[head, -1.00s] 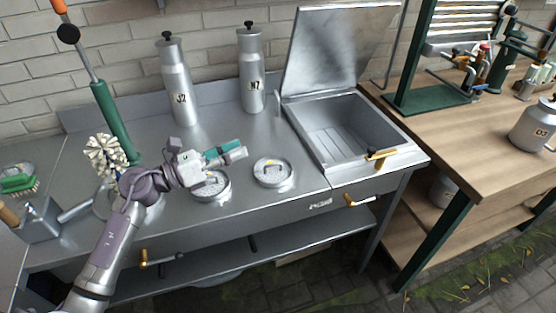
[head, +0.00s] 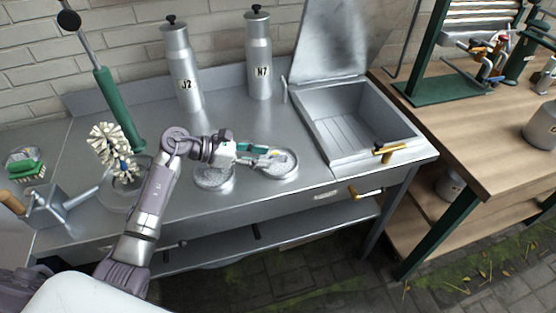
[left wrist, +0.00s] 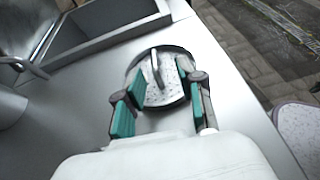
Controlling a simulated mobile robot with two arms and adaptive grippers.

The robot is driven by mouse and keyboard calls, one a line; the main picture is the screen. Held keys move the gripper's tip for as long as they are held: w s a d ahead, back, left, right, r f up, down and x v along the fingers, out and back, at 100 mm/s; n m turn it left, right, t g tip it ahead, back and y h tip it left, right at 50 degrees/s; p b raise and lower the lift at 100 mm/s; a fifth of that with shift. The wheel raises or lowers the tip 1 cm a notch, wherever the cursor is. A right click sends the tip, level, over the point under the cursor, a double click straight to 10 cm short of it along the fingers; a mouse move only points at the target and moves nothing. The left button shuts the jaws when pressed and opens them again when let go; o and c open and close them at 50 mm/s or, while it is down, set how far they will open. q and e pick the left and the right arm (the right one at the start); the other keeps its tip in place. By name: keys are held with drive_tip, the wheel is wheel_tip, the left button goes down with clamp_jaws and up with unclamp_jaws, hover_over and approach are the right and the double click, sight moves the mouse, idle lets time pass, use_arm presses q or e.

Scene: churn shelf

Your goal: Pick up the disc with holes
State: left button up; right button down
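A round metal disc with holes (head: 284,167) sits in a shallow dish on the steel bench, left of the sink. In the left wrist view the disc (left wrist: 165,97) shows small holes and a raised bar handle (left wrist: 157,68). My left gripper (head: 262,155) is over this disc, its teal-padded fingers apart. In the left wrist view the open gripper (left wrist: 160,80) has the handle between its fingertips, with no clear contact. A second, similar disc (head: 211,178) lies in a dish to the left, partly under my arm. My right gripper is not in view.
Metal bottles J2 (head: 184,80) and N7 (head: 259,70) stand at the back. A sink (head: 345,118) with a raised lid is at the right. A whisk-like brush (head: 112,150), a green-handled plunger (head: 118,108) and a metal box (head: 50,222) are at the left.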

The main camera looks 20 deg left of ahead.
sight(278, 155)
use_arm(q)
drive_tip(key=x, duration=0.1)
drive_tip(key=p+x, duration=0.1)
drive_tip(key=x, duration=0.2)
drive_tip(key=shift+w+d+r+p, duration=0.1)
drive_tip(key=shift+w+d+p, duration=0.15)
drive_tip(key=shift+w, duration=0.2)
drive_tip(key=shift+w+d, duration=0.15)
drive_tip(key=shift+c, duration=0.2)
clamp_jaws()
